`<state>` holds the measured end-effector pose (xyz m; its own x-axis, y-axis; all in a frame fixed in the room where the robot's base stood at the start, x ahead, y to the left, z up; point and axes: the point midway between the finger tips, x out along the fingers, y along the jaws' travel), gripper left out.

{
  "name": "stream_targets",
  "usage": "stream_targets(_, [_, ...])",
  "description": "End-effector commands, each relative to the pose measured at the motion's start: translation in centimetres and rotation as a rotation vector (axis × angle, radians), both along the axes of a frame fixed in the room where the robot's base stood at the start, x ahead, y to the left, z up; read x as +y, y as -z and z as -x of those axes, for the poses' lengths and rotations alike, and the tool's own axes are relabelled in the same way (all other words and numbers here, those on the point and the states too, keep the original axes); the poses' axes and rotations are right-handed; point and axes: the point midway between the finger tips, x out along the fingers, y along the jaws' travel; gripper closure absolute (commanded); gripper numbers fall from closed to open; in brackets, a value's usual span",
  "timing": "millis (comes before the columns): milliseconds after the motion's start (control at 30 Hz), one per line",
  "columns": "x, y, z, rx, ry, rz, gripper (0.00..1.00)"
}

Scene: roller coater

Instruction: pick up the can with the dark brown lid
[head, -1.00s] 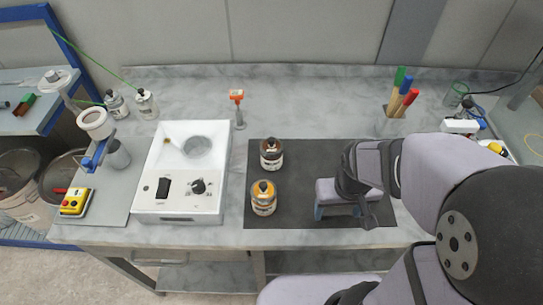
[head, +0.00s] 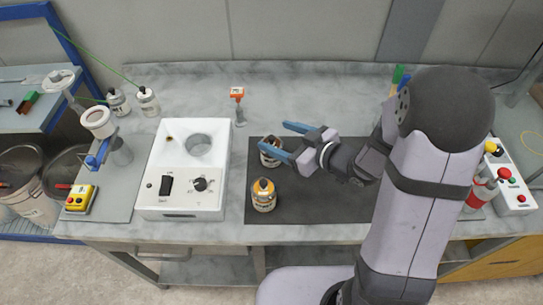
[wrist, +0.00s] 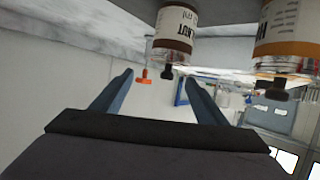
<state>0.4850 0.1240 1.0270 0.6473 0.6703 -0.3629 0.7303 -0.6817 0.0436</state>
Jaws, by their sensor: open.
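The can with the dark brown lid (head: 267,160) stands upright on the dark mat (head: 330,205), partly hidden behind one blue finger in the head view. My gripper (head: 275,137) is open and empty, with its fingers pointing left at the height of that can's top or above it. In the wrist view the brown-banded can (wrist: 175,25) appears upside down at the top, outside the gap between the fingers (wrist: 157,80). I cannot tell whether a finger touches it. The can with the orange lid (head: 263,196) stands just in front, also seen in the wrist view (wrist: 288,30).
A white machine (head: 160,195) with a round well stands left of the mat. An orange-topped stand (head: 238,104) is behind. A control box (head: 513,185) with red buttons sits at the right. The mat's front right is clear.

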Motion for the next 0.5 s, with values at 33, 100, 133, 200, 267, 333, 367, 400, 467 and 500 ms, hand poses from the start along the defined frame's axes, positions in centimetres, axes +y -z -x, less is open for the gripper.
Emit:
stream_targets(33, [0.0, 1.2, 0.4, 0.017, -0.005, -0.006, 0.33])
stream_targets(100, [0.1, 1.8, 0.8, 0.032, -0.010, -0.011, 0.33])
stream_targets(133, [0.1, 2.0, 0.9, 0.037, -0.011, -0.013, 0.33])
stream_targets(200, [0.1, 2.2, 1.1, 0.045, -0.013, -0.015, 0.33])
stream_targets(267, [0.1, 2.4, 1.2, 0.048, -0.015, -0.016, 0.33])
stream_targets(333, [0.2, 2.4, 1.2, 0.049, -0.014, -0.016, 0.33])
stream_targets(367, [0.2, 2.3, 1.2, 0.048, -0.015, -0.015, 0.33])
stream_targets(400, [0.3, 2.4, 1.1, 0.049, -0.015, -0.016, 0.33])
stream_targets(467, [0.5, 2.5, 0.9, 0.049, -0.016, -0.015, 0.33])
stream_targets(500, [0.7, 2.6, 0.7, 0.049, -0.015, -0.016, 0.33])
